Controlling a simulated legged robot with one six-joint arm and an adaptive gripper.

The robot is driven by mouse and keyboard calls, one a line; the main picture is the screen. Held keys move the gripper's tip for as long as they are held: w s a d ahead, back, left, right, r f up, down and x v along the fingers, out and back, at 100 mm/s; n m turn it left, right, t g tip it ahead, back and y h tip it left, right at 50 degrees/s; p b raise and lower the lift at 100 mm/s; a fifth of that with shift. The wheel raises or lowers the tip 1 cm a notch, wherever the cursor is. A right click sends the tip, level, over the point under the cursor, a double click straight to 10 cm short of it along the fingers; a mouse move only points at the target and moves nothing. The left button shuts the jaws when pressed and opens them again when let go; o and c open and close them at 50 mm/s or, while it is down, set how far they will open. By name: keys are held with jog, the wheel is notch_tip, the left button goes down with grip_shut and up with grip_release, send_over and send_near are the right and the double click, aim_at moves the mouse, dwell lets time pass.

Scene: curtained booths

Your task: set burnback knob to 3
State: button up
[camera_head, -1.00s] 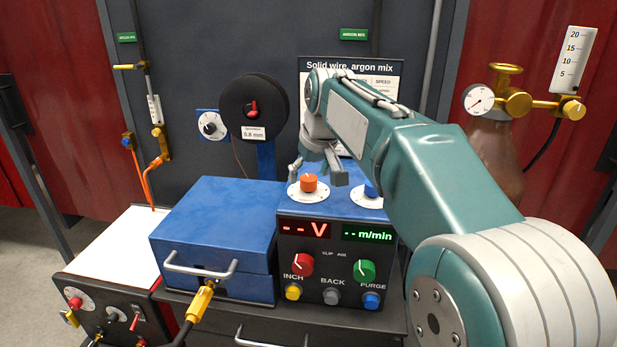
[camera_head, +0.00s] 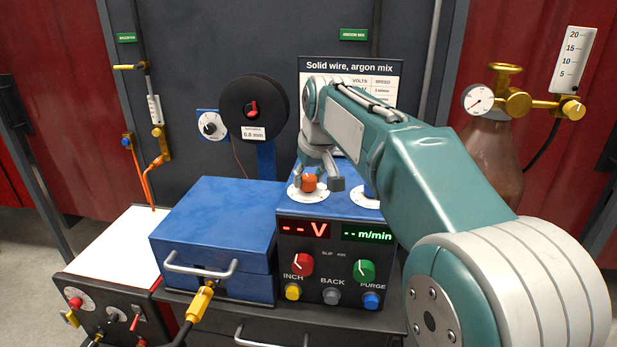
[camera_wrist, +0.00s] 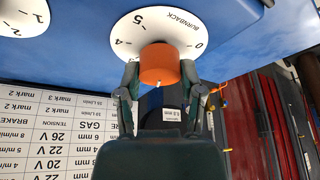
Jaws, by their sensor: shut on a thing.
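The burnback knob (camera_head: 309,183) is orange and sits on a white dial on top of the blue wire feeder (camera_head: 345,203). In the wrist view the knob (camera_wrist: 159,65) stands on its dial (camera_wrist: 128,28), labelled BURNBACK, with 0, 4 and 5 readable; the knob and fingers hide other marks. The knob's pointer cannot be made out. My gripper (camera_wrist: 160,82) is shut on the knob, one finger on each side.
A second white dial (camera_head: 366,201) is beside it, partly behind my arm. The feeder front has red (camera_head: 302,264) and green (camera_head: 364,270) knobs and several buttons. A blue box (camera_head: 215,235) stands to the left, a wire spool (camera_head: 252,108) behind.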

jog(key=shift+f, duration=0.1)
jog(key=m+h, duration=0.2)
jog(key=m, duration=0.2)
jog(key=shift+a+m, duration=0.1)
jog(key=shift+m, duration=0.3)
jog(key=shift+f+m+h, duration=0.1)
jog(key=shift+m+h, duration=0.8)
jog(key=shift+m, duration=1.4)
jog(key=o, duration=1.2)
jog(key=shift+c, duration=0.2)
jog(key=shift+a, duration=0.15)
